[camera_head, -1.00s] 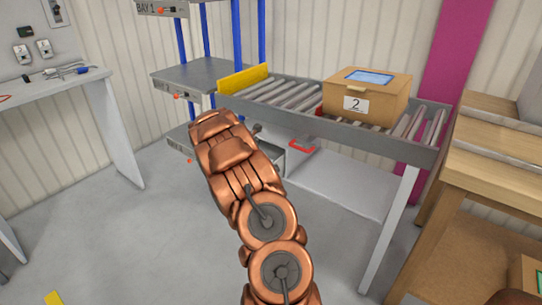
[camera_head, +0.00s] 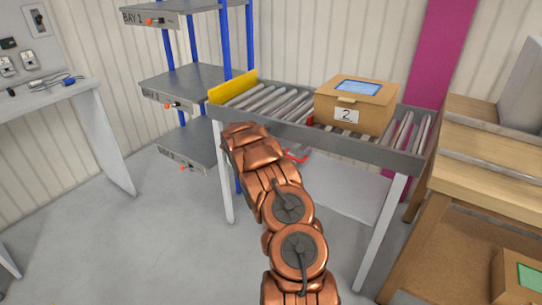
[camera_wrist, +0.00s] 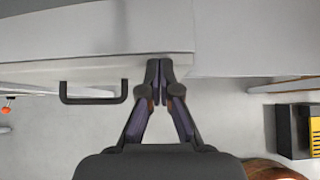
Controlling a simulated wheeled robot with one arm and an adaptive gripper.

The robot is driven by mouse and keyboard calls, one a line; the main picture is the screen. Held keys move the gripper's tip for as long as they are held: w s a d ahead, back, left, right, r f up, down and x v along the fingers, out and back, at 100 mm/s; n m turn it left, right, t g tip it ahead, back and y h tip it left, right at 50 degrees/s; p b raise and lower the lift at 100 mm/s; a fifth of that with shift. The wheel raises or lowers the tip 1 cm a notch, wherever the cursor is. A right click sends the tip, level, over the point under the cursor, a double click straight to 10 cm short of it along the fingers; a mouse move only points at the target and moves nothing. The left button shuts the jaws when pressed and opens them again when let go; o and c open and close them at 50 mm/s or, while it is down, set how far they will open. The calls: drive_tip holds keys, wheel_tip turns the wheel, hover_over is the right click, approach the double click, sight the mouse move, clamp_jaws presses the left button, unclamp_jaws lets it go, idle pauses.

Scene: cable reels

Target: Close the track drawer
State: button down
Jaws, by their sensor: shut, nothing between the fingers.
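In the wrist view, a pale drawer front (camera_wrist: 45,60) spans the upper left, with a dark bar handle (camera_wrist: 93,99) on it. I take this to be the track drawer; how far it stands out is not clear. My gripper (camera_wrist: 157,68) is shut and empty, its fingertips at the front's edge, right of the handle. Contact cannot be told. In the head view, the roller track (camera_head: 270,104) stands ahead, and my arm hides the gripper and most of the space under the track's left part. A red piece (camera_head: 298,155) shows just beside my arm there.
A carton marked 2 (camera_head: 357,103) sits on the rollers, with a yellow stop plate (camera_head: 232,87) at their left end. A shelf rack (camera_head: 185,83) stands behind left, a wooden bench (camera_head: 480,155) right. Floor at left is clear.

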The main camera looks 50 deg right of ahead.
idle(0.4)
drive_tip(key=a+f+b+v, duration=0.1)
drive_tip(key=a+f+v, duration=0.1)
drive_tip(key=v, duration=1.1)
drive_tip(key=shift+d, duration=0.1)
